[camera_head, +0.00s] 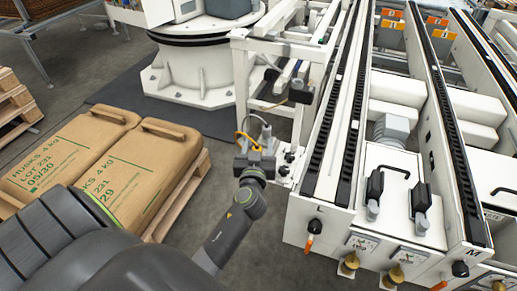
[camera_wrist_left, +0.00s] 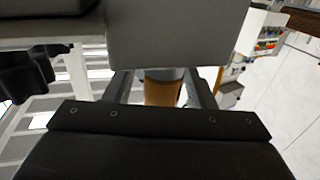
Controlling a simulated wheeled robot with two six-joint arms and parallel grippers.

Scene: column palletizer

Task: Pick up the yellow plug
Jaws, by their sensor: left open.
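My left gripper (camera_head: 262,148) is at the left side of the white conveyor frame, beside a yellow curved cable (camera_head: 243,136) and a grey one. The yellow plug itself is not clear in the head view, being small and partly behind the gripper. In the left wrist view, a yellow-brown cylinder (camera_wrist_left: 160,90), apparently the plug, shows between the two dark fingers of my open left gripper (camera_wrist_left: 161,92). A grey block (camera_wrist_left: 175,40) covers its upper end. I cannot tell whether the fingers touch it. My right gripper is not in view.
The white conveyor (camera_head: 330,195) with black rails fills the right. Brown sacks (camera_head: 140,165) lie on a pallet at the left. A white round robot base (camera_head: 195,72) stands at the back. Brass knobs (camera_head: 396,273) line the conveyor's front. Some bare floor shows between sacks and conveyor.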

